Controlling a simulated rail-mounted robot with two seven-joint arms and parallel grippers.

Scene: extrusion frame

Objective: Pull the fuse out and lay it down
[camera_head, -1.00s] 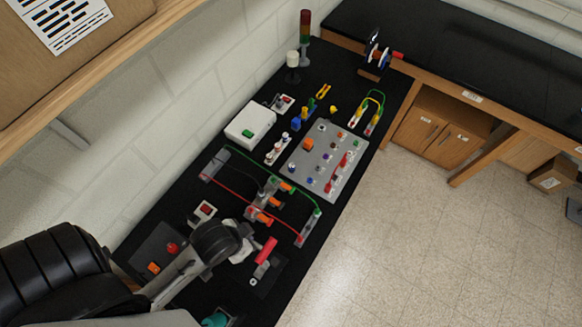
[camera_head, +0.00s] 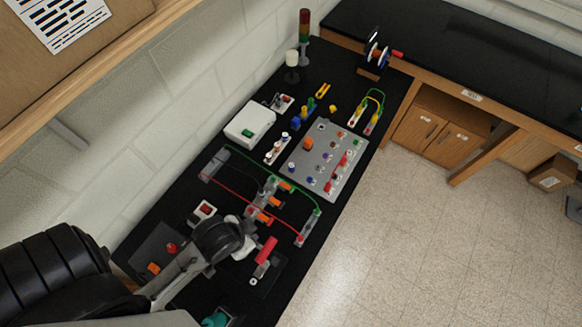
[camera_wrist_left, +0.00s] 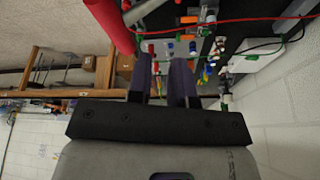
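Several orange pieces (camera_head: 274,201) sit in a row of grey holders in the middle of the black bench, between the red and green wires. One may be the fuse; I cannot tell which. Orange pieces (camera_wrist_left: 189,38) also show in the left wrist view, beyond the fingers. My left gripper (camera_wrist_left: 165,72) has its two dark fingers apart with nothing between them. In the head view its wrist hangs over the near part of the bench, close to the red-handled lever switch (camera_head: 266,250); its fingers are mostly hidden there. My right gripper is in neither view.
The red handle (camera_wrist_left: 108,25) is close beside the fingers in the left wrist view. A small box with a red switch (camera_head: 203,211) lies left of the gripper. A grey panel with knobs (camera_head: 328,147) and a white box (camera_head: 249,124) stand farther back. The wall borders the left.

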